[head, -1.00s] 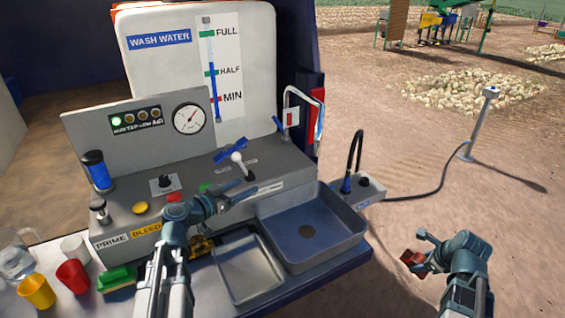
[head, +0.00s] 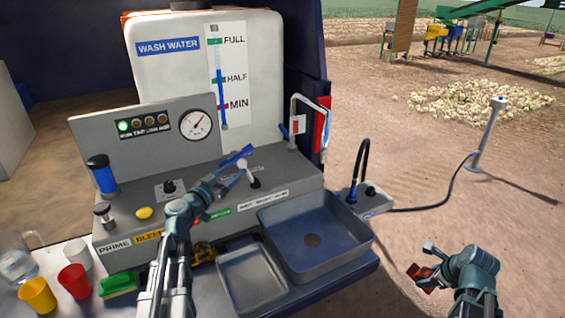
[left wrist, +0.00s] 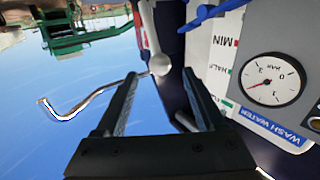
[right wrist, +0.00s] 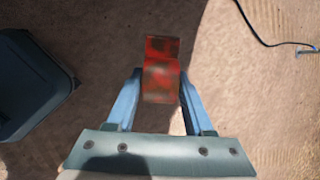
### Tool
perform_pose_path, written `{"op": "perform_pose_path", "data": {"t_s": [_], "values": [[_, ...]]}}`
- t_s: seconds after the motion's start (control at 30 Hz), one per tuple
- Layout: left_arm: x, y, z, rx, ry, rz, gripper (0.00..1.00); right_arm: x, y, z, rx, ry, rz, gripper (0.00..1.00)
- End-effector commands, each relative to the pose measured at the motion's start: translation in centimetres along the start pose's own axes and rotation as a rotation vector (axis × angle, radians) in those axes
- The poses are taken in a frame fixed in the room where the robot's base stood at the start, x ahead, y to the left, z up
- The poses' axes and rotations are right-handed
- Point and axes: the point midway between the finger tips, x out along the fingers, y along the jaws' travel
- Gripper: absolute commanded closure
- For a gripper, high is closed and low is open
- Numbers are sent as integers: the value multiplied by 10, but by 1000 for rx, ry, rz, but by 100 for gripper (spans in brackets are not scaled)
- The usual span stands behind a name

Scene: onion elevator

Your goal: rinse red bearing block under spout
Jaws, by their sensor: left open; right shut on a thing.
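The red bearing block (head: 421,276) is held in my right gripper (head: 428,262), out over the dirt to the right of the sink (head: 313,240). In the right wrist view the block (right wrist: 162,68) shows dark patches and sits between the fingers. My left gripper (head: 228,183) is open over the console, close to a lever with a white ball knob (head: 242,164). In the left wrist view the knob (left wrist: 160,64) appears just beyond the open fingertips (left wrist: 165,85). A bent silver spout pipe (head: 308,98) rises at the console's back right.
A black gooseneck (head: 363,160) stands on a small box beside the sink. A shallow tray (head: 252,278) lies left of the sink. Cups (head: 74,281) and a green sponge (head: 118,284) are at the left. A hose (head: 440,207) crosses the dirt.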

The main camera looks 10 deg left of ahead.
Motion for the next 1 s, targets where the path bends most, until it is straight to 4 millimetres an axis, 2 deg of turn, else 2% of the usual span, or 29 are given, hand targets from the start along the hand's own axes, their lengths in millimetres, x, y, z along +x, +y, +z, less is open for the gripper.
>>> {"op": "perform_pose_path", "data": {"t_s": [0.03, 0.1, 0.3, 0.5, 0.8, 1.0], "values": [[13, -2, 0, 0, 0, 1, 29, 0, 0, 0, 0, -1, -1, 100], [25, -1, 0, 0, 0, 2, 29, 0, 0, 0, 0, -1, -1, 100], [49, -1, 0, 0, 0, 1, 29, 0, 0, 0, 0, -1, -1, 100], [58, -1, 0, 0, 0, -1, 29, 0, 0, 0, 0, -1, -1, 100], [59, 0, 0, 0, 0, -1, 29, 0, 0, 0, 0, -1, -1, 100], [59, 0, 0, 0, 0, -1, 65, 0, 0, 0, 0, -1, -1, 100]]}}
